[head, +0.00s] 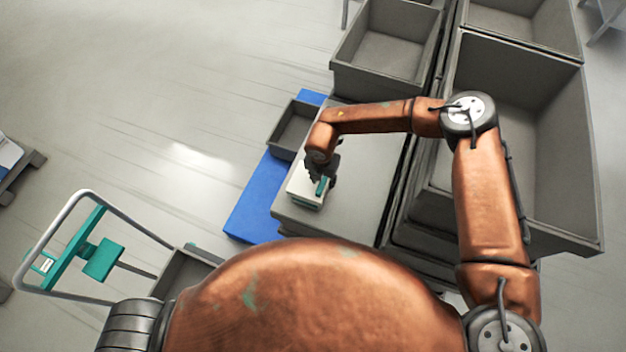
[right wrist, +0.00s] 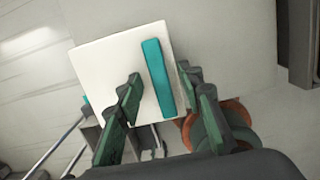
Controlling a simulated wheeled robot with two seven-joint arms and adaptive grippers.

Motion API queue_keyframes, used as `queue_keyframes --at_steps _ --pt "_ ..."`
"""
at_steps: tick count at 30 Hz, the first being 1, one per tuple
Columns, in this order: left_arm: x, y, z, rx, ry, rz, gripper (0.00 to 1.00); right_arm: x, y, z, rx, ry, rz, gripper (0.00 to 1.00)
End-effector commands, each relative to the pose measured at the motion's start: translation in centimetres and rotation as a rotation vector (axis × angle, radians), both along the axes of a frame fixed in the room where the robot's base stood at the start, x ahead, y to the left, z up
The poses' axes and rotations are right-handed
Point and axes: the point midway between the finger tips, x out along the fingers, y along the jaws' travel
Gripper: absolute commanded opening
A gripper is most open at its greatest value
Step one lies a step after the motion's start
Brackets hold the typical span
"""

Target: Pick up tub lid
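The tub lid is a white square plate (right wrist: 105,58) with a raised teal bar (right wrist: 158,80) across it. In the head view the white lid (head: 303,187) tops a pale tub on a grey surface, below my right gripper (head: 322,170). In the right wrist view my right gripper (right wrist: 160,80) is open, with one dark green finger on each side of the teal bar. Gaps show between the fingers and the bar, and I cannot tell whether the fingertips touch the lid. My left gripper is not in view.
A small grey bin (head: 293,128) stands just behind the tub, by a blue surface (head: 252,205). Large grey crates (head: 545,140) stand on the right beneath my right arm. A trolley with a metal hoop (head: 62,215) and teal parts is at lower left. Open floor (head: 150,110) lies left.

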Motion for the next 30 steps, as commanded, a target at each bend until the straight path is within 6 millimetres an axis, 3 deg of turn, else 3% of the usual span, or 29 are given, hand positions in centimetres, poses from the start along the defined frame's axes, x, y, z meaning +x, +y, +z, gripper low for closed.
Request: queue_keyframes --at_steps 3,6,21,30 --pt "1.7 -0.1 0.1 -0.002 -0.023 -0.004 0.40 0.0 0.1 0.0 0.001 0.000 0.000 0.35" --pt "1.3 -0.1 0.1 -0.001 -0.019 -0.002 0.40 0.0 0.0 0.0 0.001 0.000 0.000 0.34" --pt "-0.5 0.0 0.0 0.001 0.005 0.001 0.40 0.0 0.1 0.0 0.001 0.000 0.000 0.00" --pt "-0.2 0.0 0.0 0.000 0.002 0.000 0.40 0.0 0.0 0.0 0.001 0.000 0.000 0.00"
